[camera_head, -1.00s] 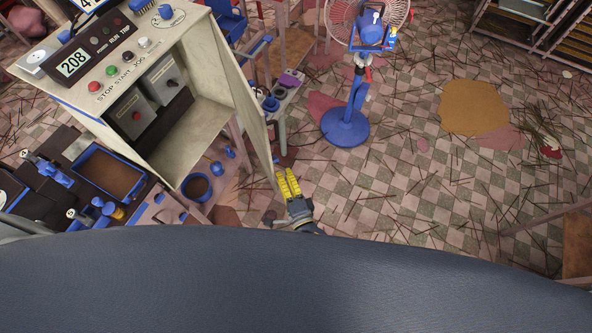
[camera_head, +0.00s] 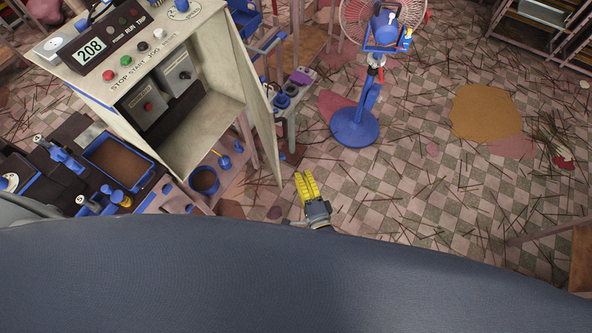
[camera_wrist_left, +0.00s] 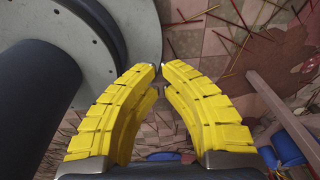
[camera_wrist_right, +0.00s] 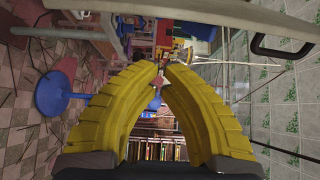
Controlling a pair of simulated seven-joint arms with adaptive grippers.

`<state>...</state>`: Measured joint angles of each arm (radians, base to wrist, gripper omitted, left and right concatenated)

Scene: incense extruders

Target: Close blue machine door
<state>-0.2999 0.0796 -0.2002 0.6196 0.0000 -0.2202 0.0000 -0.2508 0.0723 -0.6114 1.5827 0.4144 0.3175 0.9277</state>
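The machine (camera_head: 150,60) is a beige cabinet with blue trim, a sloped button panel and a 208 display, at the upper left of the head view. Its beige door (camera_head: 262,110) stands open on the right side, seen nearly edge-on. My right gripper (camera_head: 306,182) is just right of the door's lower end, apart from it in the picture. Its yellow fingers are shut and empty in the right wrist view (camera_wrist_right: 162,68). A pale panel edge and black handle (camera_wrist_right: 285,45) cross the top there. My left gripper (camera_wrist_left: 159,68) is shut and empty, outside the head view.
A blue-based fan (camera_head: 355,127) stands right of the machine. A blue tray (camera_head: 118,160) and a blue cup (camera_head: 204,180) are at the lower left. The tiled floor (camera_head: 410,190) right of my right gripper is open, strewn with sticks.

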